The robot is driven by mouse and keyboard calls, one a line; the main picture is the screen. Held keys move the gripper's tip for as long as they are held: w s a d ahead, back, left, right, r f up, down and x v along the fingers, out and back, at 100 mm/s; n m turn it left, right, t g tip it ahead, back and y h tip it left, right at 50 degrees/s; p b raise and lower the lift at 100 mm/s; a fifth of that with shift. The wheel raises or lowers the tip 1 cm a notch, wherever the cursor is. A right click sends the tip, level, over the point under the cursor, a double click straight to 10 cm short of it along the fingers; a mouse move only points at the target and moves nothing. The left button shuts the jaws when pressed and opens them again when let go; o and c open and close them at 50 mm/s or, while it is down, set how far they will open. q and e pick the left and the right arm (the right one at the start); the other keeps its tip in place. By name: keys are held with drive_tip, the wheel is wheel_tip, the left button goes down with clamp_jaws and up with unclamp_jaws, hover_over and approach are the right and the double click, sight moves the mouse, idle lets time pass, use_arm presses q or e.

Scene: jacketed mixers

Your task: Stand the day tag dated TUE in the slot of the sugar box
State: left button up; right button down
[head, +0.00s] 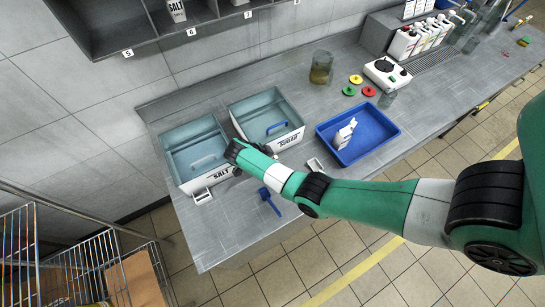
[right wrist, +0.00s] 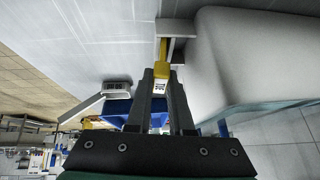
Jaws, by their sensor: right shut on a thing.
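The white sugar box (head: 297,137), lettered SUGAR on its front, stands on the counter right of the salt box (head: 157,157). My right gripper (head: 238,171) is at the sugar box's left front corner, where my arm hides part of the box. In the right wrist view, my right gripper (right wrist: 161,77) is shut on a yellow tag (right wrist: 163,49) with a small white label; I cannot read its day. The tag's far end meets a grey-white holder (right wrist: 177,27) beside a pale box wall (right wrist: 240,50). I cannot tell whether it is inside the slot. My left gripper is not in view.
A small pale block (head: 315,164) and a blue scoop (head: 269,202) lie near the counter's front. A glass jar (head: 321,67), coloured rings and a white scale (head: 387,75) stand farther back. The front-left counter is clear.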

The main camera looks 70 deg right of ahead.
drive_tip(key=shift+s+f, duration=0.1)
drive_tip(key=shift+f, duration=0.2)
idle(0.7)
drive_tip(key=c, duration=0.7)
unclamp_jaws()
drive_tip(key=shift+s+a, duration=0.1)
drive_tip(key=shift+a, duration=0.05)
drive_tip(key=o, duration=0.4)
wheel_tip(320, 180, up, 7)
drive_tip(key=p, duration=0.8)
drive_tip(key=shift+r, duration=0.15)
